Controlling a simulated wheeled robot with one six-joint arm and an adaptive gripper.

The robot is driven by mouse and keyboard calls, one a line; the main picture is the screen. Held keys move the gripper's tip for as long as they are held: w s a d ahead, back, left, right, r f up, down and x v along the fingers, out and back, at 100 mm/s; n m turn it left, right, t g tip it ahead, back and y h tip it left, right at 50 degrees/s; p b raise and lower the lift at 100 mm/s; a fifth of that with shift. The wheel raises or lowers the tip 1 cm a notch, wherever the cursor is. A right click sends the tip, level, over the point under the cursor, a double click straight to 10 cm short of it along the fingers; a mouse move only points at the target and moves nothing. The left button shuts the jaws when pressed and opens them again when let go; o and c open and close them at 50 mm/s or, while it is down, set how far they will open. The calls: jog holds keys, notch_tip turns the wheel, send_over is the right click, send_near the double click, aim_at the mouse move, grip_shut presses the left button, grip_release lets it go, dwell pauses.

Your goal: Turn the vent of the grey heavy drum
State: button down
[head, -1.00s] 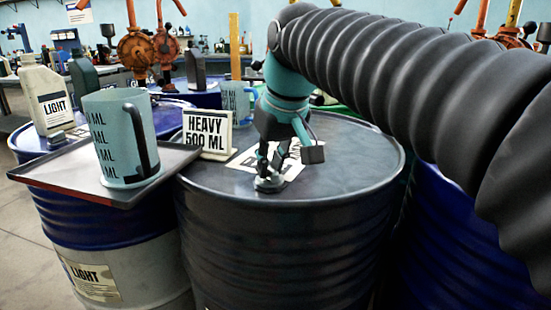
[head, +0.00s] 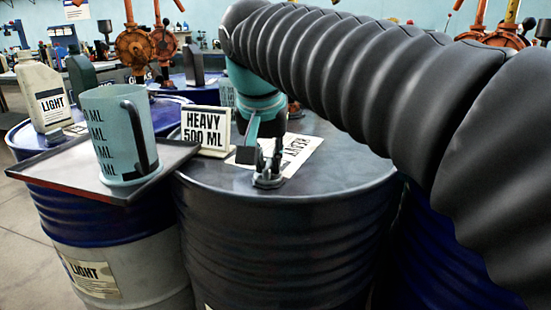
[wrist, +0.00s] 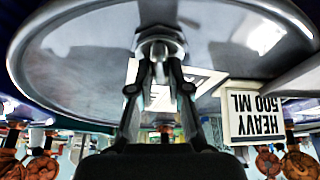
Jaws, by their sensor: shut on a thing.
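The grey heavy drum (head: 285,240) stands in the middle of the head view, with a white "HEAVY" label (head: 300,150) on its lid. Its vent (head: 268,181) is a small metal fitting near the lid's front edge. My gripper (head: 269,172) points down at the vent, and its fingers are shut on it. In the wrist view the two dark fingers (wrist: 159,66) close around the metal vent (wrist: 160,42) from both sides. The exact contact of the fingertips is small and partly hidden in the head view.
A "HEAVY 500 ML" sign (head: 206,131) stands on the lid's left side. A "LIGHT" bottle (head: 44,95) stands behind the tray. Orange hand pumps (head: 137,48) stand further back.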

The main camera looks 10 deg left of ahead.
dwell(0.4)
jog(key=c, duration=1.1)
grip_release()
jog(key=shift+r, duration=0.1)
jog(key=v, duration=1.1)
jog(key=shift+s+r, duration=0.15)
jog(key=shift+r, duration=0.25)
jog(key=d+f, duration=0.2)
jog(key=d, duration=0.1)
jog(key=d+f, duration=0.2)
jog(key=d, duration=0.1)
jog(key=d+f, duration=0.2)
jog(key=d, duration=0.1)
jog(key=shift+w+d, duration=0.2)
jog(key=shift+w, duration=0.15)
jog(key=shift+m+t, duration=0.3)
jog(key=shift+t, duration=0.2)
jog(key=s+d+f, duration=0.3)
jog(key=d+f, duration=0.3)
jog(key=f, duration=0.2)
jog(key=s+d+f, duration=0.4)
jog(key=d+f, duration=0.2)
jog(key=f, duration=0.3)
jog(key=s+d+f, duration=0.4)
jog(key=d+f, duration=0.1)
jog(key=f, duration=0.3)
jog(key=shift+d+f, duration=0.3)
jog(key=shift+d, duration=0.1)
